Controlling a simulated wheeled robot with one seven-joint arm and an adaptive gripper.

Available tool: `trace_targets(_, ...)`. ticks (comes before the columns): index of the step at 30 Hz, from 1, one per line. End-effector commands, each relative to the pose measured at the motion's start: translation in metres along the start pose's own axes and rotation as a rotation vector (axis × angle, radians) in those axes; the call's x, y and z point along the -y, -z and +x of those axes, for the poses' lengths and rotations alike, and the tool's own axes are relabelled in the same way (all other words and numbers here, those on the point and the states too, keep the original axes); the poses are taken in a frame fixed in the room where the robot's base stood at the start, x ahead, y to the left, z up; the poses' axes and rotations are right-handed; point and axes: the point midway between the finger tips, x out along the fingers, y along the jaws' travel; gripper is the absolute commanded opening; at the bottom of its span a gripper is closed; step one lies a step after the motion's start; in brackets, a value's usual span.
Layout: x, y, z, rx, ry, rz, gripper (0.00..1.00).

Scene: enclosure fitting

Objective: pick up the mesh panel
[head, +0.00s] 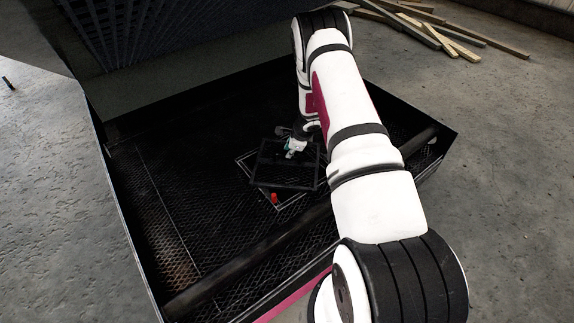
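A dark, square mesh panel (284,172) shows near the middle of the head view, inside a large black enclosure (190,205) with a mesh floor. It overlaps a pale-edged rectangular outline (290,203) and looks turned relative to it. The fingers are small and dark against the panel. I cannot tell whether they are closed on it, or whether the panel is raised off the floor.
A small red object (274,197) is just below the panel. A thick dark bar (240,262) crosses the enclosure's near side. A large dark grilled body (150,45) stands over the far left. Wooden planks (440,30) lie on the concrete floor at the upper right.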

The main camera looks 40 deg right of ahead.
Motion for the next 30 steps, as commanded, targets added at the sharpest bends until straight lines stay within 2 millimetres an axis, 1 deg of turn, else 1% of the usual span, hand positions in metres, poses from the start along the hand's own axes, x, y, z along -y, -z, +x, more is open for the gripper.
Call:
trace_targets(7, -0.001, 0.0, 0.035, 0.0, -0.002, -0.003, 0.17)
trace_targets(9, 0.0, 0.0, 0.043, 0.0, -0.001, -0.003, 0.17)
trace_targets(12, 0.001, -0.001, 0.05, 0.001, 0.0, -0.003, 0.17)
trace_targets(20, 0.001, -0.001, 0.051, 0.001, 0.0, -0.001, 0.17)
trace_targets(22, 0.001, -0.001, 0.051, 0.001, 0.0, -0.001, 0.04)
trace_targets(23, 0.001, -0.001, 0.051, 0.001, 0.0, -0.001, 0.0)
trace_targets(30, 0.003, -0.002, 0.05, 0.003, 0.002, 0.0, 0.0)
